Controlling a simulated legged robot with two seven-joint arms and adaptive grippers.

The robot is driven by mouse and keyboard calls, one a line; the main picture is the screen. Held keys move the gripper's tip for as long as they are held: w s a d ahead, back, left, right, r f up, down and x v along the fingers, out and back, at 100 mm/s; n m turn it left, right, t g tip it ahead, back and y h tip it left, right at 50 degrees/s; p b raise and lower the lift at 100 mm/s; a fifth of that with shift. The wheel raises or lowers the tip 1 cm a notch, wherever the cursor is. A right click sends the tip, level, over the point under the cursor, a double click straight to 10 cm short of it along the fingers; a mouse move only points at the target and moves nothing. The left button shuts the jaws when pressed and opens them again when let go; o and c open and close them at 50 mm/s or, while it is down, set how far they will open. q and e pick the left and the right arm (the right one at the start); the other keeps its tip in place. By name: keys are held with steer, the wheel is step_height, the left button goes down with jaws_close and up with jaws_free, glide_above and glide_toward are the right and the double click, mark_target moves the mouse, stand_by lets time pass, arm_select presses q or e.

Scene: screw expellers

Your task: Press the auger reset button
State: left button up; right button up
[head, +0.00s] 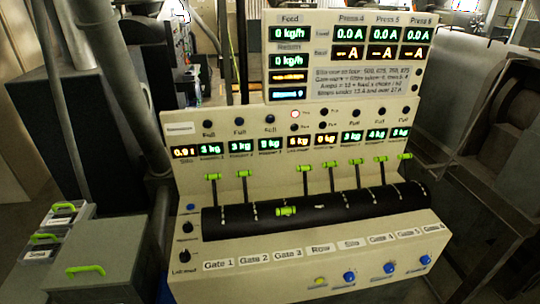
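The beige control panel (330,258) stands in the middle of the head view. On its lower front are a yellow-green button (320,281) and three blue buttons, at left (349,277), middle (389,268) and right (425,260). A small blue button (190,207) sits on the panel's left side, above two dark knobs (187,227). The labels by these buttons are too small to read, so I cannot tell which one is the auger reset. Neither of my grippers shows in this view.
Several green-handled levers (308,168) rise from a black curved cover (380,203); one green handle (286,211) is lower. A display board (345,50) stands behind. Grey boxes with green handles (85,270) are at left. Dark metal machinery (490,150) is at right.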

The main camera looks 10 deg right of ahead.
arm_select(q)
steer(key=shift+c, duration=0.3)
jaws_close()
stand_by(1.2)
